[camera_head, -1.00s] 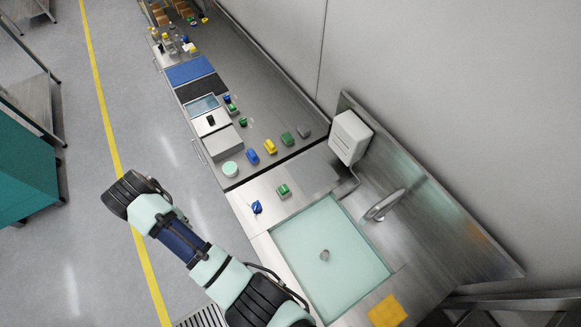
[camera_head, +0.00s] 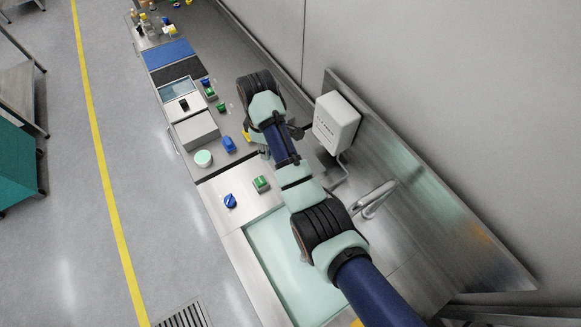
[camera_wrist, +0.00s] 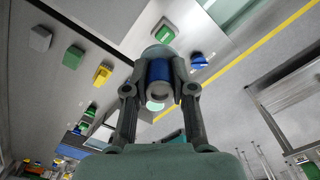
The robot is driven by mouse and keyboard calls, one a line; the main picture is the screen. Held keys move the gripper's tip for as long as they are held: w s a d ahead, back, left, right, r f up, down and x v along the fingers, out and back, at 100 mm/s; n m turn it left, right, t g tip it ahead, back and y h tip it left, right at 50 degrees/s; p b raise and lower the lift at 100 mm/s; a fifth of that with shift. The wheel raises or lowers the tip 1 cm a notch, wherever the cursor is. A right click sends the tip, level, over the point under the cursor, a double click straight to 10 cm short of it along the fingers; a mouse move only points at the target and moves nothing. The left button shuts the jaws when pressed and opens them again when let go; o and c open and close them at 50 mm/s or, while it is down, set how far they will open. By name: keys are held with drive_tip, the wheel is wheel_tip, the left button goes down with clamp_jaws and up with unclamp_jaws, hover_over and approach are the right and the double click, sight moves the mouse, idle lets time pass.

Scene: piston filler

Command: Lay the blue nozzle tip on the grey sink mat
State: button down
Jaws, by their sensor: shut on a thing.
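The blue nozzle tip (camera_wrist: 158,72) is a short blue cylinder with a grey round end. In the wrist view my gripper (camera_wrist: 159,80) is shut on it, with one finger on each side. In the head view my arm reaches over the counter near the sink, and the held piece cannot be made out there. The sink basin (camera_head: 292,272) is pale green and partly covered by my arm. I cannot make out a separate grey sink mat in either view.
A blue item (camera_head: 230,201) and a green item (camera_head: 261,184) stand on steel beside the sink. A round jar (camera_head: 203,158), a blue block (camera_head: 228,144) and a grey box (camera_head: 197,130) stand farther along. A white wall box (camera_head: 336,122) and a tap (camera_head: 372,197) are at the right.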

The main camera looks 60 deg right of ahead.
drive_tip(key=s+d+f+b, duration=0.2)
drive_tip(key=s+d, duration=0.4)
drive_tip(key=d, duration=0.1)
drive_tip(key=shift+n, duration=0.3)
drive_tip(key=f+b, duration=0.1)
drive_tip(key=f, duration=0.7)
drive_tip(key=f+b, duration=0.1)
drive_tip(key=f, duration=0.7)
drive_tip(key=shift+s+d+f+b, duration=0.1)
drive_tip(key=shift+s+f+b, duration=0.1)
drive_tip(key=shift+f+b, duration=0.9)
drive_tip(key=shift+f, duration=1.05)
drive_tip(key=shift+f, duration=0.2)
drive_tip(key=c, duration=1)
unclamp_jaws()
drive_tip(key=shift+o, duration=0.2)
drive_tip(key=shift+r, duration=0.1)
